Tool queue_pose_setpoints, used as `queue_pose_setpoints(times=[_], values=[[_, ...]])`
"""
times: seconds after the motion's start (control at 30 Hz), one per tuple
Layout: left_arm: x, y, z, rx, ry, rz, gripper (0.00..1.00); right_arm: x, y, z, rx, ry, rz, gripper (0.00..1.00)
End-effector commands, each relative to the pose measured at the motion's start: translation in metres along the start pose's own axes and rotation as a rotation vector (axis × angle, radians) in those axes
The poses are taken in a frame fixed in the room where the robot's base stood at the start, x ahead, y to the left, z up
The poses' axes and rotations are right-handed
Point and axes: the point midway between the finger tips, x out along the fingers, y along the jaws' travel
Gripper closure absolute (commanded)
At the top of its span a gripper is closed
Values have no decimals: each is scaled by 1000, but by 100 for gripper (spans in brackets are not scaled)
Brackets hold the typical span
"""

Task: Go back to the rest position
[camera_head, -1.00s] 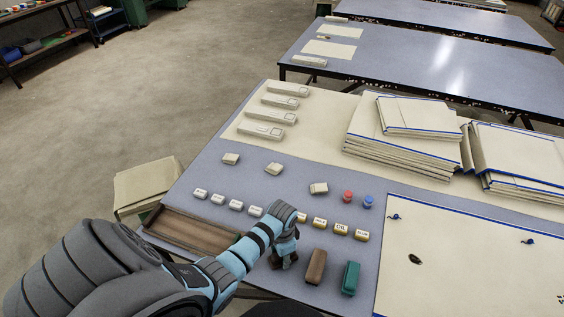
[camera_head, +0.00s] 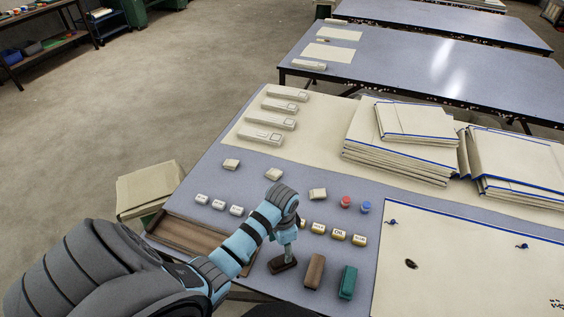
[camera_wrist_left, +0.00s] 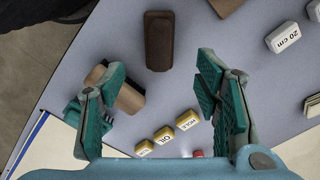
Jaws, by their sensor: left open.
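My left gripper (camera_head: 288,246) is open and empty above a dark brown block (camera_head: 283,265) on the blue-grey table (camera_head: 205,165). In the left wrist view the left gripper (camera_wrist_left: 160,64) has its two teal fingers spread wide, and the dark brown block (camera_wrist_left: 158,40) lies on the table beyond them. A lighter brown block (camera_head: 315,271) and a green block (camera_head: 348,282) lie to its right. The lighter brown block (camera_wrist_left: 128,97) also shows behind the left finger in the wrist view. My right gripper is not in view.
Small labelled blocks (camera_head: 338,234) stand in a row behind the gripper. A brown wooden tray (camera_head: 185,236) lies to the left, partly hidden by my arm. A cream cloth (camera_head: 470,265) lies at the right. Folded cloth stacks (camera_head: 400,145) lie at the back.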

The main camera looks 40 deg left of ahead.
Motion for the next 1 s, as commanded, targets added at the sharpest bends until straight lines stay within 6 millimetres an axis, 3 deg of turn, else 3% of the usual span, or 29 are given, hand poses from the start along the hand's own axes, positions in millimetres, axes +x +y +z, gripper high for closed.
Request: queue_pose_setpoints(times=[0.03,0.17,0.73,0.87,1.0], values=[[-12,0,-1,0,2,-1,43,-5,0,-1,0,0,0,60],[-24,0,0,1,0,0,43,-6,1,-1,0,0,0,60],[-23,2,2,-4,3,-3,43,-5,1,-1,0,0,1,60],[-17,20,23,-47,34,-38,43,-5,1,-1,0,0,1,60],[-21,50,57,-135,104,-88,43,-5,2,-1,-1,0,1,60]])
